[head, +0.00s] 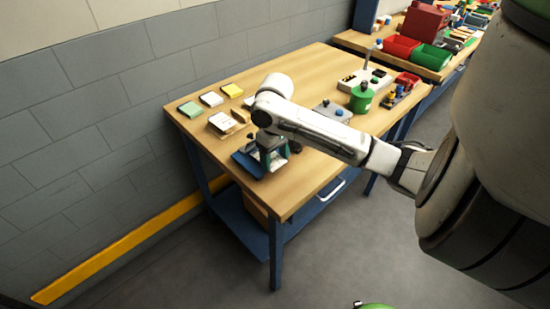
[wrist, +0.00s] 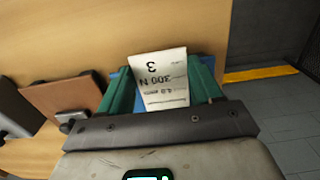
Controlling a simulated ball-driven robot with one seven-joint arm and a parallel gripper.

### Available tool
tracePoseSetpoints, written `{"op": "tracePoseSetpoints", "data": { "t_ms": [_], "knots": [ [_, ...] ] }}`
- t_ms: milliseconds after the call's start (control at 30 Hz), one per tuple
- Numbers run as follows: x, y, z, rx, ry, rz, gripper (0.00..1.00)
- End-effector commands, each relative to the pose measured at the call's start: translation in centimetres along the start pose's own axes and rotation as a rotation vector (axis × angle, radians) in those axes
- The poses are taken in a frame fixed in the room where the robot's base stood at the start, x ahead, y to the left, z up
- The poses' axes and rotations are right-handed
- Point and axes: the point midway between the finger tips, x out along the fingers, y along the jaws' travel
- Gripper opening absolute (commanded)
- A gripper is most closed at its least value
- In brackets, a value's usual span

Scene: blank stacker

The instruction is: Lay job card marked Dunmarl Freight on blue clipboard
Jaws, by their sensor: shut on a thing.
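My gripper (head: 267,160) is low over the front left corner of the table. In the wrist view its teal fingers (wrist: 160,72) stand on either side of a white card (wrist: 163,82), and it is shut on this card. The card carries upside-down print with "3", "300 N" and what looks like "4.0 mm"; I cannot read a Dunmarl Freight mark. The blue clipboard (head: 243,163) lies under the gripper, partly hidden by it. A little of its blue shows around the card in the wrist view. I cannot tell whether the card touches it.
Green (head: 190,109), white (head: 211,99) and yellow (head: 234,90) stacks lie at the table's back left, with another pale stack (head: 222,122) nearer. A brown board (wrist: 62,98) with a clip lies beside the blue clipboard. A green canister (head: 361,99) stands to the right.

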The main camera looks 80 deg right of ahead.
Motion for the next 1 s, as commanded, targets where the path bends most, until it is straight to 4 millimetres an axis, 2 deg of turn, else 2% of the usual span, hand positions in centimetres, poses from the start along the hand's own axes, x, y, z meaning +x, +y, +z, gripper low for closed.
{"op": "tracePoseSetpoints", "data": {
  "t_ms": [133, 933, 967, 1000],
  "knots": [
    [1.1, 0.0, 0.0, 0.0, 0.0, 0.002, 0.36],
    [3.0, -0.2, 0.1, -0.001, -0.007, -0.005, 0.36],
    [3.0, -0.2, 0.1, -0.001, -0.007, -0.005, 0.66],
    [3.1, -0.3, 0.1, -0.001, -0.007, -0.006, 0.7]
  ]
}}
